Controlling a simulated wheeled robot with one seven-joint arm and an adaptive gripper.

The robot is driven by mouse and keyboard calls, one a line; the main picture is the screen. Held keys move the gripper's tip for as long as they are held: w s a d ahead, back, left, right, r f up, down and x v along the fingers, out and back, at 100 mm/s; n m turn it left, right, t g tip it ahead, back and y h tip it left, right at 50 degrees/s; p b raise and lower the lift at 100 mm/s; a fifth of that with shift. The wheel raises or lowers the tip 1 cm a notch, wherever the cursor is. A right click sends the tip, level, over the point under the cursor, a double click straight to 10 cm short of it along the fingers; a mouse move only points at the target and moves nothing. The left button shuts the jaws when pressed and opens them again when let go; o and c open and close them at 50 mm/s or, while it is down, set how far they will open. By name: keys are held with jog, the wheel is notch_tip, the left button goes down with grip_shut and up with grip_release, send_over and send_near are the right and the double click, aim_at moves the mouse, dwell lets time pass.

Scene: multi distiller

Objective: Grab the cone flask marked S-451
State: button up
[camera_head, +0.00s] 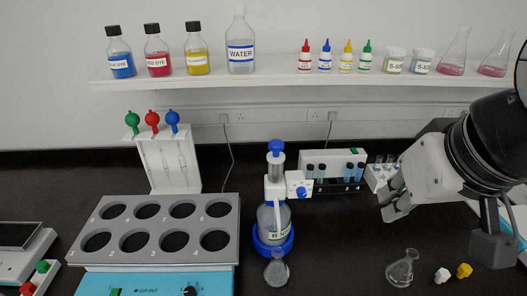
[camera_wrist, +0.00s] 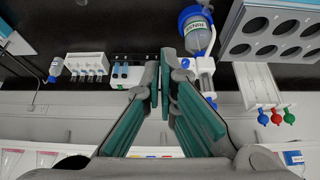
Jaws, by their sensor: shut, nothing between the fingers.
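Two conical flasks with pink liquid stand on the shelf at the right in the head view, the nearer-left one (camera_head: 454,56) and the far-right one (camera_head: 496,60). Two small clear conical flasks stand on the bench, one in front of the blue-based bottle (camera_head: 277,270) and one further right (camera_head: 401,270). I cannot read S-451 on any flask. My gripper (camera_head: 392,212) is over the right of the bench, above and behind the right bench flask and apart from it. In the wrist view my gripper (camera_wrist: 160,90) has its teal-padded fingers together, with nothing between them.
A dispenser bottle (camera_head: 274,222) with blue base stands mid-bench. Left of it are a grey multi-hole heater block (camera_head: 160,240) and a white pipette stand (camera_head: 168,163). A vial rack (camera_head: 335,170) is behind. Reagent bottles line the shelf (camera_head: 280,80). White and yellow knobs (camera_head: 464,270) lie right of the flask.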

jog(key=o, duration=0.4)
jog(key=shift+w, duration=0.1)
jog(key=o, duration=0.5)
jog(key=shift+w+a+f+n, duration=0.15)
jog(key=shift+w+f+n, duration=0.05)
jog(key=shift+n, duration=0.2)
jog(key=shift+c, duration=0.2)
jog(key=shift+o, duration=0.2)
jog(key=w+a+f+n+g+h, duration=0.3)
jog(key=w+a+f+n, duration=0.3)
jog(key=n, duration=0.4)
jog(key=shift+w+a+f, duration=0.15)
jog(key=shift+w+f, duration=0.05)
jog(key=shift+w, duration=0.35)
jog(key=w+a+f+n+h, duration=0.1)
jog(key=w+a+f+n, duration=0.2)
jog(key=a+f+n, duration=0.9)
send_near(275, 251)
jog(key=s+x, duration=0.1)
jog(key=x, duration=0.2)
jog(key=shift+g, duration=0.4)
jog(key=shift+w+d+p+x, duration=0.15)
jog(key=shift+p+x, duration=0.3)
jog(key=shift+x, duration=0.75)
jog(key=shift+w+d+p+x, duration=0.1)
jog(key=shift+p+x, duration=0.35)
jog(key=shift+x, duration=0.75)
